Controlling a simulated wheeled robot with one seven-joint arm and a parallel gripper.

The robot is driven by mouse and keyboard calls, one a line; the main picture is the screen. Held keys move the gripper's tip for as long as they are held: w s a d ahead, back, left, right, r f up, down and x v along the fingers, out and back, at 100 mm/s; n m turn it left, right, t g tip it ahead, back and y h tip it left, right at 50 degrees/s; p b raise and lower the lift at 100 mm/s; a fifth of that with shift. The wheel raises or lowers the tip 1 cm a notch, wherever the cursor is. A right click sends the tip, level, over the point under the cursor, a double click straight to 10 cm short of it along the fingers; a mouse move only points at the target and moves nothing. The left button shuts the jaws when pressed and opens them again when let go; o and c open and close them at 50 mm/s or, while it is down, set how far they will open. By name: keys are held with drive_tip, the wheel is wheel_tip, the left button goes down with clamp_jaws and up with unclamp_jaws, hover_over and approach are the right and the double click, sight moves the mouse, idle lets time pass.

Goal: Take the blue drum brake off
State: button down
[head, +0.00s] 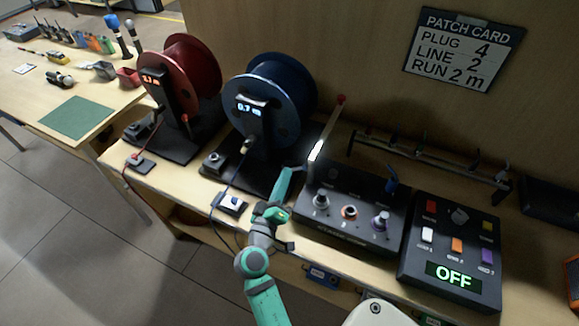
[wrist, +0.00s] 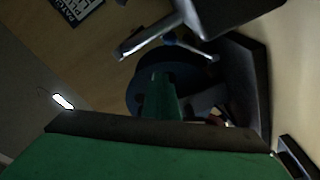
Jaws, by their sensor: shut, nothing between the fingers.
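The blue drum (head: 285,90) stands upright on a dark base on the bench, with a lit post (head: 252,108) in front reading about 0.7 m. It also shows, dark and partly hidden, in the wrist view (wrist: 137,92). My gripper (head: 291,174) is shut and empty, low at the right front of the blue drum's base. Its green finger (wrist: 165,95) points toward the drum in the wrist view.
A red drum (head: 190,75) stands left of the blue one. A box with several knobs (head: 350,215) and a switch panel reading OFF (head: 452,250) sit to the right. A red-tipped rod (head: 328,128) rises behind the knob box. A cable plug block (head: 231,203) lies in front.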

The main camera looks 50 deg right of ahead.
drive_tip(key=shift+v, duration=1.05)
drive_tip(key=shift+w, duration=0.1)
